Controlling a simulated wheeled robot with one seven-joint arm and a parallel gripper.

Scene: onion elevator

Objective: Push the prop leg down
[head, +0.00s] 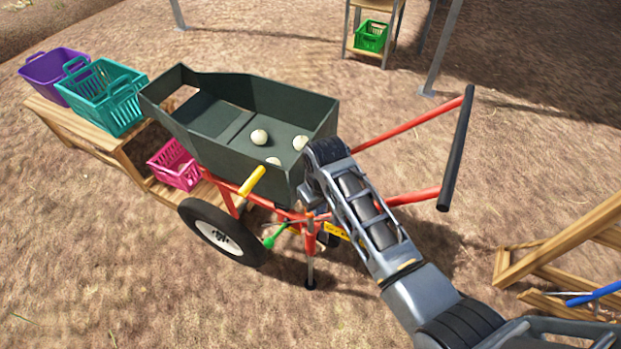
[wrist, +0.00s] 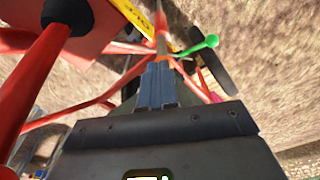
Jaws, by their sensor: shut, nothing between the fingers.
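In the head view my own arm largely hides the gripper beside the cart's rear.
The cart's dark green hopper (head: 205,142) holds several pale onions. Red handles with a black crossbar (head: 457,150) extend right. A wheel (head: 222,232) stands left of the leg. A bench with teal (head: 105,95), purple (head: 55,67) and pink crates (head: 175,164) is at left; a wooden frame (head: 560,255) at right.

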